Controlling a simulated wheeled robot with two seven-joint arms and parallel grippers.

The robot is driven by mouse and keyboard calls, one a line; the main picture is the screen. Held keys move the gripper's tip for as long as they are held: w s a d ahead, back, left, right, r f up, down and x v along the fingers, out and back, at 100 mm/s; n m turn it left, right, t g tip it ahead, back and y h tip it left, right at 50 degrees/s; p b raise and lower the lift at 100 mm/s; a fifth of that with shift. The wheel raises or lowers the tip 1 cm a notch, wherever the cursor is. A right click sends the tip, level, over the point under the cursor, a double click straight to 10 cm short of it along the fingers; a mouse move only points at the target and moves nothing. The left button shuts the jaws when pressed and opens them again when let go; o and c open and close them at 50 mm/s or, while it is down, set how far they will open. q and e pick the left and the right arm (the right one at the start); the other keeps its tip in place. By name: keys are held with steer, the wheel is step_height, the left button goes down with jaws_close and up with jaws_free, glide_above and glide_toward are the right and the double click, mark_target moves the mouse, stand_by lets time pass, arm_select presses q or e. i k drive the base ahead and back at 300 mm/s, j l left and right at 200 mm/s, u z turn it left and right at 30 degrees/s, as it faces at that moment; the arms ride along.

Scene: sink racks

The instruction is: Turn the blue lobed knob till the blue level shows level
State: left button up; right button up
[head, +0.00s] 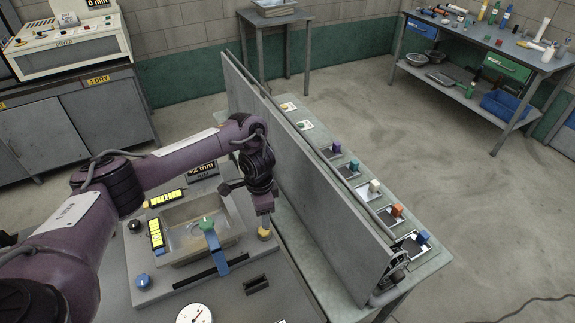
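The blue knob (143,281) stands at the front left corner of the grey sink plate (190,284); its lobes are too small to make out. Two yellow level vials lie by the basin, one along its back edge (166,198) and one along its left edge (156,233). My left gripper (264,222) points down at a yellow knob (264,234) at the plate's right side, far from the blue knob. Its fingers are too small to judge. My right gripper is out of view.
A dark knob (134,226) sits at the back left, a dial (194,314) in front. A display (202,170) stands behind. A tall grey panel (300,180) rises close on the right.

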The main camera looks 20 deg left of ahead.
mark_target(142, 282)
steer(key=k+l, duration=0.5)
steer(key=k, duration=0.2)
steer(key=k+l, duration=0.5)
steer(key=k, duration=0.15)
